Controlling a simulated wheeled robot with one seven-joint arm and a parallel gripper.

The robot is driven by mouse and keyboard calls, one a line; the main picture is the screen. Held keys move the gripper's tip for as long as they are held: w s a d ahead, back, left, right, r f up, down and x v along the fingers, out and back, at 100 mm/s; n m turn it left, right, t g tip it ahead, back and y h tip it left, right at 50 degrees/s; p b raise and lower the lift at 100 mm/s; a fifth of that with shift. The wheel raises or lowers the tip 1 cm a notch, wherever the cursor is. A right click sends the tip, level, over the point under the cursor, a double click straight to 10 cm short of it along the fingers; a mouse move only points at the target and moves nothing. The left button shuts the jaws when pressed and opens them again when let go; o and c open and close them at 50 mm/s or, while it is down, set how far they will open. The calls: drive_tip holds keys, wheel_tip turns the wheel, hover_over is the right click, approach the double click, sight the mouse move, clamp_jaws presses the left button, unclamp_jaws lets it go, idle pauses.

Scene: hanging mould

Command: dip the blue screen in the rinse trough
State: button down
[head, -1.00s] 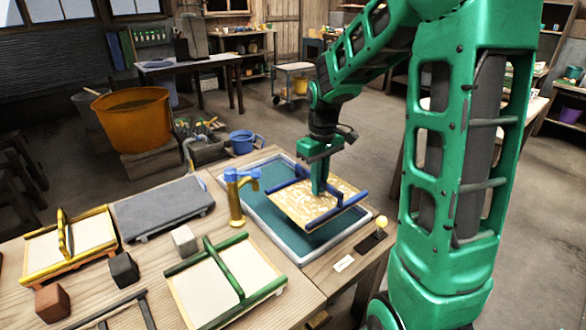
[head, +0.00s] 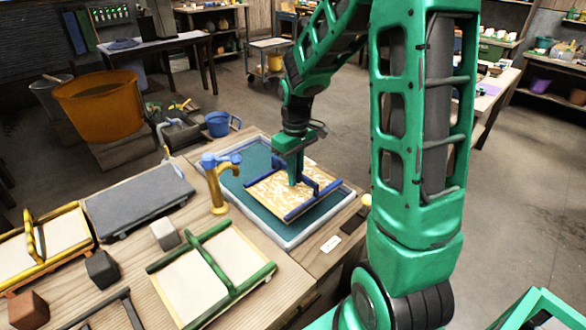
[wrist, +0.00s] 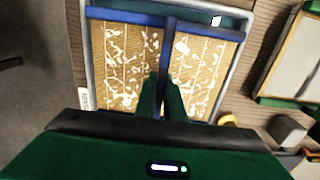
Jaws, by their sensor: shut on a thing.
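The blue screen (head: 270,195) has blue bars, a blue centre handle and a tan mesh face with pale blotches. My gripper (head: 295,182) is shut on its handle. The wrist view also shows the screen (wrist: 125,60), with the green fingers (wrist: 162,95) closed at the blue centre bar. The rinse trough (head: 336,205) is a grey-rimmed basin with dark teal water. The screen is over the trough, within its rim in the head view, and looks slightly tilted. I cannot tell whether its underside touches the water.
A yellow-and-blue tap (head: 217,185) stands at the trough's left edge. A green screen (head: 215,265), a yellow screen (head: 45,245), a grey slab (head: 140,200) and small blocks lie on the bench to the left. A small white label (head: 330,244) lies near the trough's front edge.

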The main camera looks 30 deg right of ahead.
drive_tip(key=shift+f, duration=4.9)
drive_tip(key=shift+w+a, duration=0.15)
drive_tip(key=shift+w, duration=0.6)
drive_tip(key=shift+w+a, duration=0.15)
drive_tip(key=shift+w, duration=0.55)
drive_tip(key=shift+s, duration=0.1)
drive_tip(key=shift+s+d, duration=0.15)
drive_tip(key=shift+s, duration=0.55)
drive_tip(key=shift+s+d, duration=0.15)
drive_tip(key=shift+s, duration=0.55)
drive_tip(key=shift+w+a, duration=0.15)
drive_tip(key=shift+w, duration=0.6)
drive_tip(key=shift+w+a, duration=0.15)
drive_tip(key=shift+w, duration=0.55)
